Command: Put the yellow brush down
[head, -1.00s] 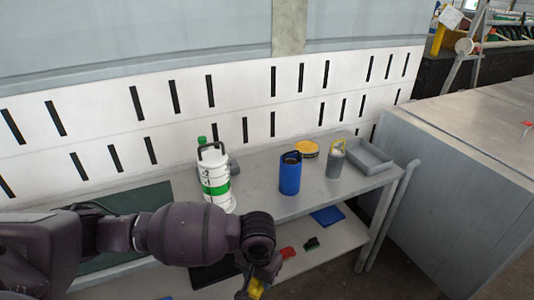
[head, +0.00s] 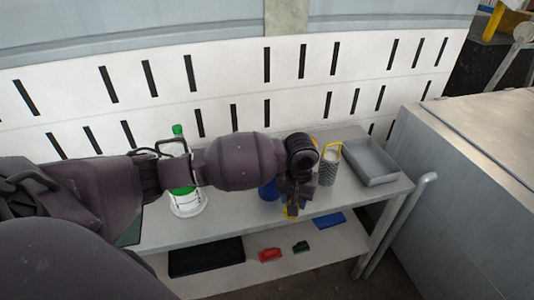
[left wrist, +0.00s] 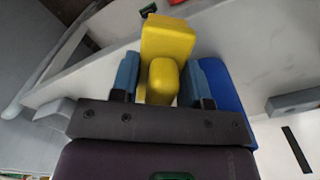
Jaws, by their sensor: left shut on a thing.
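My left gripper (head: 290,198) hangs over the front part of the bench's upper shelf in the head view, at the end of my arm. In the left wrist view its two blue-grey fingers (left wrist: 163,82) are shut on the yellow brush (left wrist: 168,38). The brush has a wide block end and a rounded part between the fingers. I cannot tell whether the brush touches the shelf. My right gripper is in neither view.
The upper shelf (head: 230,229) holds a white-green bottle (head: 186,201), a mostly hidden blue canister (head: 268,191) beside my gripper, a grey mesh cylinder (head: 329,168) and a grey tray (head: 371,161). The lower shelf (head: 215,285) holds a black tray, a red piece and a blue piece.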

